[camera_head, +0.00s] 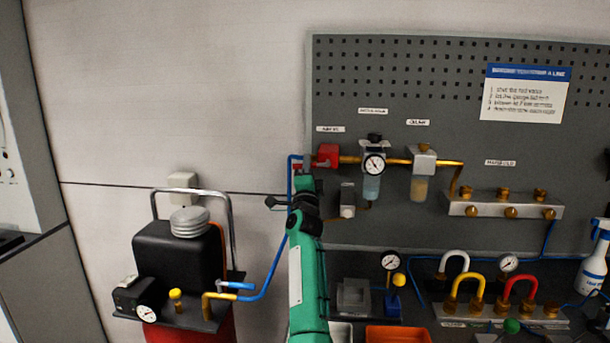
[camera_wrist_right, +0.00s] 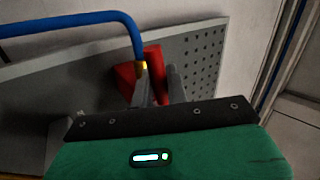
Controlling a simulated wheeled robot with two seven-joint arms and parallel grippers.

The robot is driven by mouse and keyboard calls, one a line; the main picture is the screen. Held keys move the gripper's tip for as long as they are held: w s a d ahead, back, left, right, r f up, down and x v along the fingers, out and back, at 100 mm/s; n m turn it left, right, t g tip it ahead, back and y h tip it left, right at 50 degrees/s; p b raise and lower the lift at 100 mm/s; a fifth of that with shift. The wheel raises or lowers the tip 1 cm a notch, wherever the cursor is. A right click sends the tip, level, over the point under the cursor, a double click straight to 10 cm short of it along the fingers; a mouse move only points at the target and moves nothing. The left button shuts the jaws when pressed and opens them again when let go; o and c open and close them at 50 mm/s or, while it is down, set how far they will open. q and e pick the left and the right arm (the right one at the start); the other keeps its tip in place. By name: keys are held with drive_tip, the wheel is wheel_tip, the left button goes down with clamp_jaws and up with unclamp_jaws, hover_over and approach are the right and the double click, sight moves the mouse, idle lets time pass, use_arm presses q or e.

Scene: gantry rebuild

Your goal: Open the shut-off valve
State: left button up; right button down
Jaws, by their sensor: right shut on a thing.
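The shut-off valve (camera_head: 328,155) is a red block at the left end of the brass line on the grey pegboard. A blue hose joins it from the left. In the right wrist view, the red valve body (camera_wrist_right: 125,78) shows left of the fingers, and its red handle (camera_wrist_right: 154,62) stands between them. My right gripper (camera_wrist_right: 160,88) is shut on the red handle. In the head view, my green right arm reaches up from below and partly hides the handle and the fingertips (camera_head: 302,171). My left gripper is not in view.
Right of the valve are a filter with a gauge (camera_head: 374,166), a lubricator (camera_head: 421,172) and a manifold (camera_head: 502,206). A black compressor (camera_head: 180,256) stands at left, its blue hose (camera_head: 271,277) rising close beside my arm. An orange bin (camera_head: 398,335) sits below.

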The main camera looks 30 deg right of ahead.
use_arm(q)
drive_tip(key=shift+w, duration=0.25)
use_arm(e)
drive_tip(key=shift+r+m+g+h, duration=0.25)
drive_tip(key=shift+m+g+h, duration=0.15)
drive_tip(key=shift+m+h, duration=0.6)
drive_tip(key=shift+m, duration=0.4)
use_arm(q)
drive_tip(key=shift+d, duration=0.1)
use_arm(e)
drive_tip(key=c, duration=1.5)
unclamp_jaws()
drive_tip(key=shift+o, duration=0.2)
